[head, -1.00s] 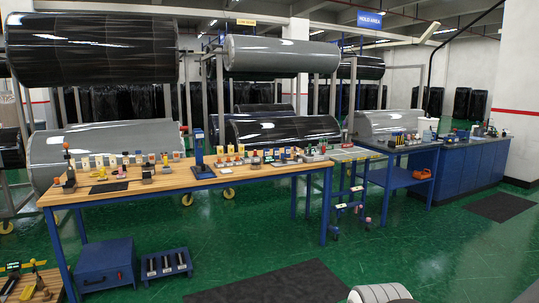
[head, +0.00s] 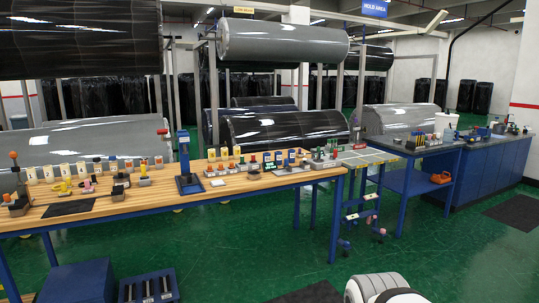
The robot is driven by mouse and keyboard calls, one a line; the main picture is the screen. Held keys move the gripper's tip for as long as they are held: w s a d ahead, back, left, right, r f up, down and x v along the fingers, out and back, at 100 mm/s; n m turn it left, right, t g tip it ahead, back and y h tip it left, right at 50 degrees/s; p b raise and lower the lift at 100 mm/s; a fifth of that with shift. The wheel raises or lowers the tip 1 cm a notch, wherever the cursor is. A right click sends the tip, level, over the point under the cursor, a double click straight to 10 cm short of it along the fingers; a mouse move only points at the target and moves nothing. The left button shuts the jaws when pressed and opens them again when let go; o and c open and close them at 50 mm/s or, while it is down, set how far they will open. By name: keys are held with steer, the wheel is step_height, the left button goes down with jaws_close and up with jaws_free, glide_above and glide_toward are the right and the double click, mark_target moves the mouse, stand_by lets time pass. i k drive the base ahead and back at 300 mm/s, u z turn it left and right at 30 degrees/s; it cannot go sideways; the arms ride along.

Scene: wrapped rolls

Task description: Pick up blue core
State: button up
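I cannot single out a blue core with certainty. A small rack (head: 361,215) beside the right end of the wooden bench holds several short rolls with pale, pink and bluish ends. A small bluish roll end (head: 344,244) shows low on it, too small to identify. Several small coloured pieces stand on the wooden bench, some with blue parts (head: 291,156). My gripper is not in view; only a white and grey rounded part, which looks like mine, shows at the bottom edge.
The long wooden bench (head: 225,197) crosses the left and middle. A blue post stand (head: 187,165) rises from it. A blue box (head: 75,282) and a slotted blue rack (head: 149,288) sit below. Blue workbenches (head: 399,203) stand at right. Green floor (head: 440,260) is open at front right.

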mark_target(278, 155)
steer(key=i, duration=1.1)
steer(key=z, duration=1.6)
steer(key=i, duration=2.2)
steer(key=u, duration=2.3)
